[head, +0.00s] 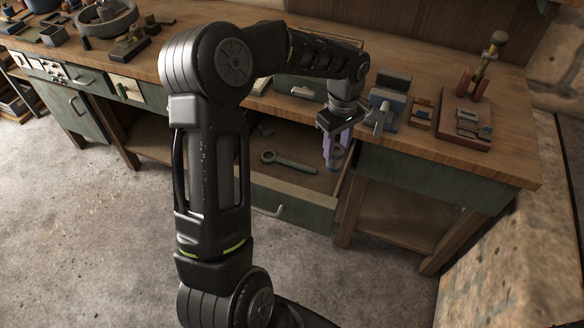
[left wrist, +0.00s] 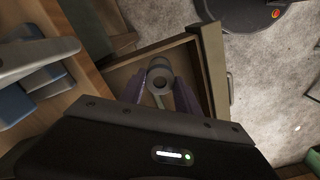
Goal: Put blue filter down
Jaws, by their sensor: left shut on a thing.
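My left gripper (head: 336,152) hangs fingers-down over the open drawer below the workbench. Its purple fingers are shut on a small grey piece (head: 339,152) with a round, holed end. The fingers also show in the left wrist view with the grey round end (left wrist: 160,76) between them. The piece looks grey, not clearly blue, and I cannot tell whether it is the blue filter. It appears above the drawer floor, but its contact is unclear. A wrench (head: 290,162) lies in the drawer, left of the gripper. My right gripper is not in view.
The open drawer (head: 292,189) has a wooden rim and green front. On the workbench (head: 430,158) right of my gripper stand a blue-grey vise (head: 388,100) and a brown board (head: 463,125) with parts. Clear concrete floor lies in front.

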